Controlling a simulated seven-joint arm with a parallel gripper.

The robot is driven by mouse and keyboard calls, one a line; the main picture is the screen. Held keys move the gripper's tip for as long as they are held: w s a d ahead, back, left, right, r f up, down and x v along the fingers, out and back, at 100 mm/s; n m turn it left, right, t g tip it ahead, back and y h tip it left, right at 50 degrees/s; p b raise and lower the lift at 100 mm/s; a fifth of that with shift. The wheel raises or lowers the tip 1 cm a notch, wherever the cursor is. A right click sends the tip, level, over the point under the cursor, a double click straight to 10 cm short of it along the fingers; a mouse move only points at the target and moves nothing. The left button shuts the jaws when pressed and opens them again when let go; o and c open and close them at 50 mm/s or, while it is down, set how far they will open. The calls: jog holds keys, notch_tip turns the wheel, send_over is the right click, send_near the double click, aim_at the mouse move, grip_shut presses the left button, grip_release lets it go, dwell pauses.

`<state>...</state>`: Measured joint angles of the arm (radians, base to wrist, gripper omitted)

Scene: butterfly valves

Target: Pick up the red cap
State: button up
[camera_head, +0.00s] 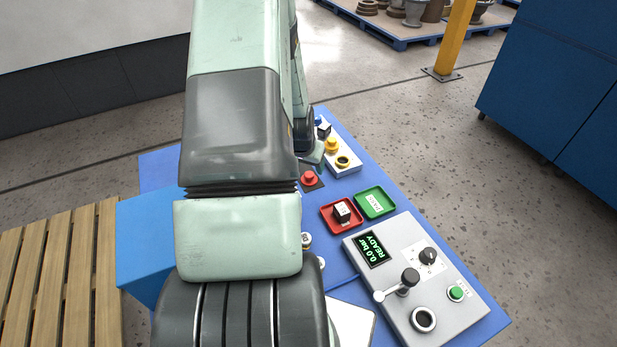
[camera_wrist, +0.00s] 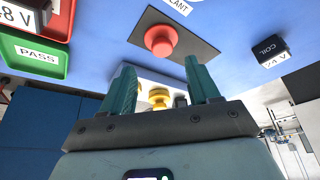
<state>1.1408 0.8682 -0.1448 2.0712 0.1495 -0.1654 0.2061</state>
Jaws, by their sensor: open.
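The red cap (camera_head: 309,178) sits on a small dark square plate (camera_head: 317,186) on the blue table, just right of my arm in the head view. In the wrist view the red cap (camera_wrist: 160,40) stands beyond my fingertips, roughly centred between them, on the dark plate (camera_wrist: 195,42) with a partly cut-off label. My gripper (camera_wrist: 161,76) is open, with two green fingers apart and nothing held between them. In the head view my arm hides much of the table's left side and most of my gripper.
A white block with yellow caps (camera_head: 332,145) stands behind the red cap. A red tray (camera_head: 327,222) holding a dark block and a green PASS tray (camera_head: 386,209) lie to the right. A grey control box (camera_head: 440,290) stands nearer. A black coil block (camera_wrist: 270,50) shows in the wrist view.

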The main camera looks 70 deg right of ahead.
aim_at(309, 174)
jog(key=x, duration=0.5)
jog(key=shift+w+a+f, duration=0.2)
jog(key=shift+a, duration=0.05)
jog(key=c, duration=1.1)
